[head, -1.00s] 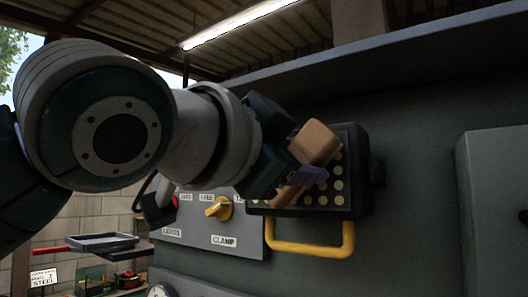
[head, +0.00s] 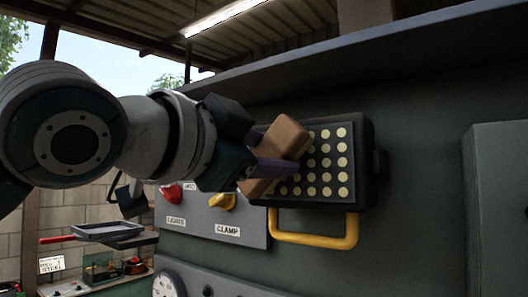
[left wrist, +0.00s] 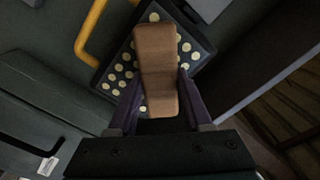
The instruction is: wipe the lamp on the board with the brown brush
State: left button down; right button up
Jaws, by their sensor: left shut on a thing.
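The lamp (head: 330,165) is a black box with rows of pale yellow dots, fixed to the grey-green board. It also shows in the left wrist view (left wrist: 122,72), partly hidden behind the brush. My left gripper (head: 270,160) is shut on the brown brush (head: 283,137), a tan block. The brush is tilted and lies across the left part of the lamp's face in the head view. The left wrist view shows the brush (left wrist: 156,65) between the two purple fingers (left wrist: 157,95). I cannot tell whether the brush touches the lamp. My right gripper is not in view.
A yellow handle (head: 318,243) sticks out below the lamp. A control panel (head: 205,222) with a red button and a yellow knob is at lower left. A grey box (head: 497,190) stands out at the right. A grey tray (head: 108,231) is at far left.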

pick_arm(q)
jog(key=shift+p+v, duration=0.4)
jog(key=shift+v, duration=2.55)
jog(key=shift+v, duration=1.5)
